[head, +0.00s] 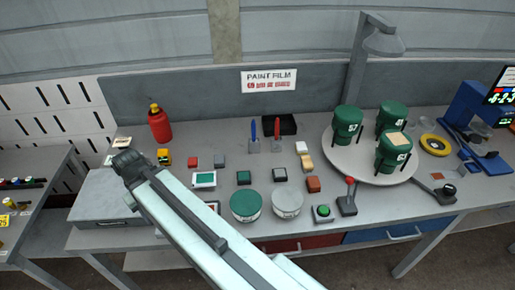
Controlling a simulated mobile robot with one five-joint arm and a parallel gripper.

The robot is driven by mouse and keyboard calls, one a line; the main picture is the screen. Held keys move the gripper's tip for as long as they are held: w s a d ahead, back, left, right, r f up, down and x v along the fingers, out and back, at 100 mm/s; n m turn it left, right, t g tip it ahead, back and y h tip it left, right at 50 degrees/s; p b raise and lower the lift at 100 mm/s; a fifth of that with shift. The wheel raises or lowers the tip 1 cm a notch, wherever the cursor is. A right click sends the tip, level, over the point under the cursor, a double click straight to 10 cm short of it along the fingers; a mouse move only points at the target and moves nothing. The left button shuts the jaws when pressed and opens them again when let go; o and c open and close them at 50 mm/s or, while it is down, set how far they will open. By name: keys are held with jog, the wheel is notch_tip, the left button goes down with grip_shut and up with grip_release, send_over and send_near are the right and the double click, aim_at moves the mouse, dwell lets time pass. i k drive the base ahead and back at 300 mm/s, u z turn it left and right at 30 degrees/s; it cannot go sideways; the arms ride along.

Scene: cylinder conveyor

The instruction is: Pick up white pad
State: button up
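A small white pad (301,147) lies on the grey workbench (345,215), right of the bench's middle. It sits just behind a tan block (307,162) and in front of a black tray (281,125). My gripper (128,163) is the dark end of my arm, over the left part of the bench. It is far to the left of the white pad and apart from it. The fingers are small and dark, so I cannot tell if they are open. I see nothing clearly held in it.
Small blocks, including a dark green one (244,177) and a red-brown one (313,184), stand around the middle. Green and white round tins (287,203) are in front. A turntable (340,162) with green canisters (392,152) is right. A red bottle (159,124) stands back left.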

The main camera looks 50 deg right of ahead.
aim_at(301, 148)
jog(key=u, duration=1.3)
jog(key=k, duration=2.15)
jog(key=z, duration=0.45)
jog(key=i, duration=1.5)
jog(key=u, duration=0.05)
